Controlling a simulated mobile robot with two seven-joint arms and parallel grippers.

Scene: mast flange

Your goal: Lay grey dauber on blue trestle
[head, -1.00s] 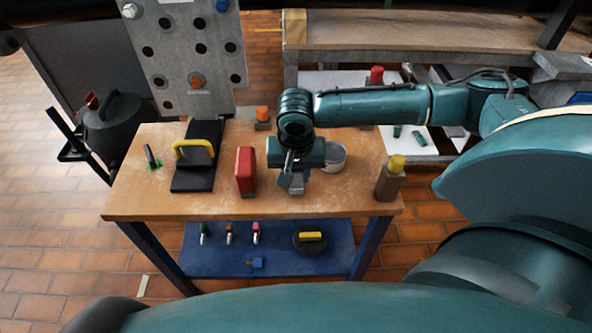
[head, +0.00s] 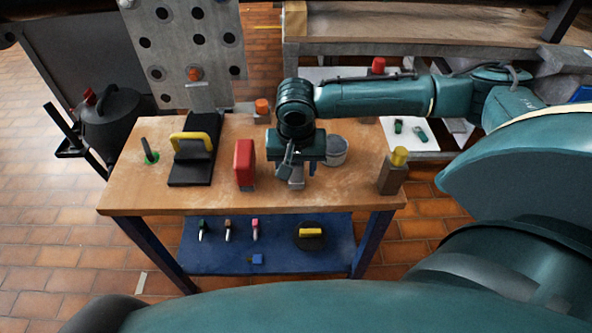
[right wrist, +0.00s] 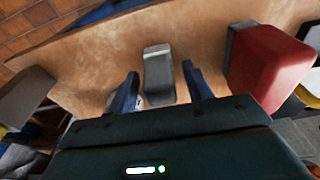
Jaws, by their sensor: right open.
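A grey block (head: 297,182), which I take for the grey dauber, stands on the wooden bench top, partly hidden under my right gripper (head: 291,168). In the right wrist view the grey block (right wrist: 158,76), with a paler end, lies between the two spread fingers of the right gripper (right wrist: 160,72). The gripper is open; gaps show on both sides of the block. The bench has dark blue legs (head: 370,246) and a blue lower shelf (head: 215,258). I cannot tell which blue part is the trestle. My left gripper is not in view.
A red block (head: 244,163) stands just left of the gripper, a grey tin (head: 335,151) just right. A yellow-topped post (head: 391,174) is near the right edge. A black board with a yellow handle (head: 192,165) lies left. The front strip is mostly clear.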

